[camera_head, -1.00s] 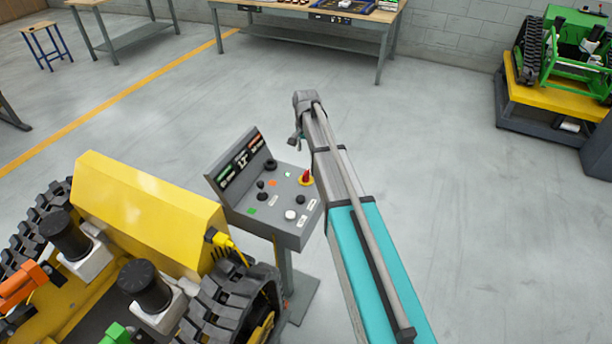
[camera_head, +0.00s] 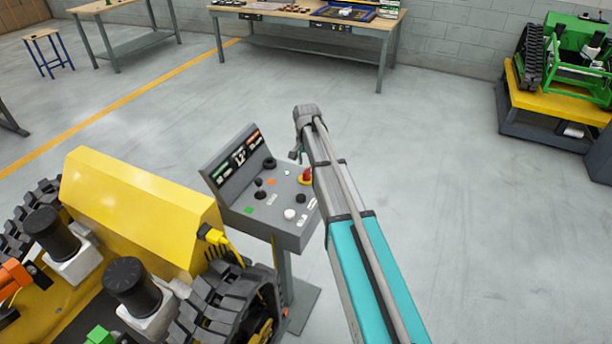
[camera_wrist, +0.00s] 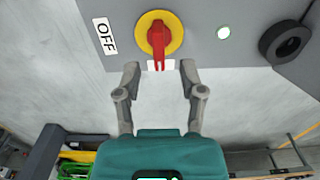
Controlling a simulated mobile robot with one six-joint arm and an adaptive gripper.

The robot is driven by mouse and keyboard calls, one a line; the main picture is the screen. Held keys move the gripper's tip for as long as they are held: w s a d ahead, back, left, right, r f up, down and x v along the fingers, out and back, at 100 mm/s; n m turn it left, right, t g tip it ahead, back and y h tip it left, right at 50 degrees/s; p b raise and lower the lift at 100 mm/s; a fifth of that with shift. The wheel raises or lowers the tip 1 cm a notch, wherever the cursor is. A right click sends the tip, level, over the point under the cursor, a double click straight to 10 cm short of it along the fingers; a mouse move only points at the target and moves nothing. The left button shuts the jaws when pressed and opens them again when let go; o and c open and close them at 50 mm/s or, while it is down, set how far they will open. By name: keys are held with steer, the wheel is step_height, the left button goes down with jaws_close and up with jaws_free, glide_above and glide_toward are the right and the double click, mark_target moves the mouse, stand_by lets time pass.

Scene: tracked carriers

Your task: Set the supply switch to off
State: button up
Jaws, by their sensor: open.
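The supply switch (camera_wrist: 158,36) is a red handle on a round yellow plate on the grey control panel (camera_wrist: 205,50). In the wrist view its handle points down the picture toward my gripper, and a white OFF label (camera_wrist: 104,36) lies to its left. A second white label under the handle is partly hidden. My gripper (camera_wrist: 157,72) is open, its fingertips just short of the handle and on either side of it, with nothing between them. In the head view the switch (camera_head: 305,176) sits at the panel's right edge, beside my arm's end (camera_head: 297,150).
The panel also bears black knobs (camera_head: 259,184), a white button (camera_head: 290,213) and a display (camera_head: 237,160). A yellow tracked carrier (camera_head: 140,205) stands close on the left. A workbench (camera_head: 310,25) and a green tracked machine (camera_head: 575,55) are farther back.

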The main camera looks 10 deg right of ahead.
mark_target(306, 170)
steer(key=shift+f+b, duration=1.65)
steer(key=shift+f, duration=0.3)
jaws_close()
steer(key=shift+a, duration=0.1)
